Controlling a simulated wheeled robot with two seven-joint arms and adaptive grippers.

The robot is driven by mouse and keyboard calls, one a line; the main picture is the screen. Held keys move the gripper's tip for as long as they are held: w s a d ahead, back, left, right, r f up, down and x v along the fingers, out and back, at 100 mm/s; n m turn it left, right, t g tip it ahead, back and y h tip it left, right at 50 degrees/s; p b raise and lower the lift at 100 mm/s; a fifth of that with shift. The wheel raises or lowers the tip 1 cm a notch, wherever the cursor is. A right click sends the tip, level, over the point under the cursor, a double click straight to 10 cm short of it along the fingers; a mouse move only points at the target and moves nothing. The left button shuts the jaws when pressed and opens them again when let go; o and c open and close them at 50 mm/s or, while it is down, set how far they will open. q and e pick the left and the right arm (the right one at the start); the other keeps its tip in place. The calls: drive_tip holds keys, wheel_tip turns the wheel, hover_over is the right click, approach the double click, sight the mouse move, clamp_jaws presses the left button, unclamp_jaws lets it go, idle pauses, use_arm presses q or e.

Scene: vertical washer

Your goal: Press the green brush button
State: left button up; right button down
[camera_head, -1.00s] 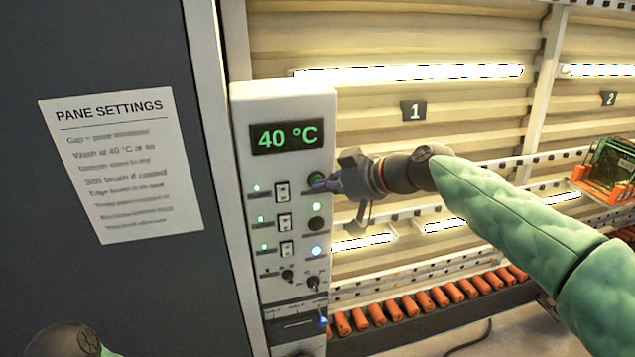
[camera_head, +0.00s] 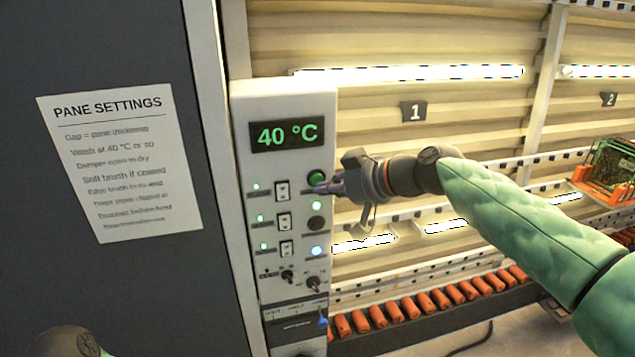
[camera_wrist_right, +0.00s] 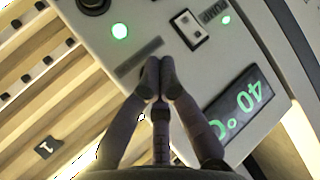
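The green button (camera_head: 316,177) is at the top right of the control panel (camera_head: 285,97), under the 40 °C display. My right gripper (camera_head: 318,188) is shut and empty, its tips just below the button in the head view. I cannot tell if they touch the panel. In the right wrist view the closed fingertips (camera_wrist_right: 158,75) lie over the panel, and the green button cannot be made out. A small green light (camera_head: 316,205) glows below the tips; a bright green light shows in the wrist view (camera_wrist_right: 120,31).
A dark button (camera_head: 316,223) and a lit bluish-white button (camera_head: 316,251) sit lower in the column. Rocker switches (camera_head: 283,191) with green lamps stand to the left, knobs (camera_head: 287,277) below. A settings sheet (camera_head: 120,160) hangs left; orange rollers (camera_head: 410,307) run right.

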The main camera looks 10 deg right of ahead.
drive_tip(key=s+b, duration=0.2)
drive_tip(key=s, duration=0.3)
idle(0.5)
idle(0.5)
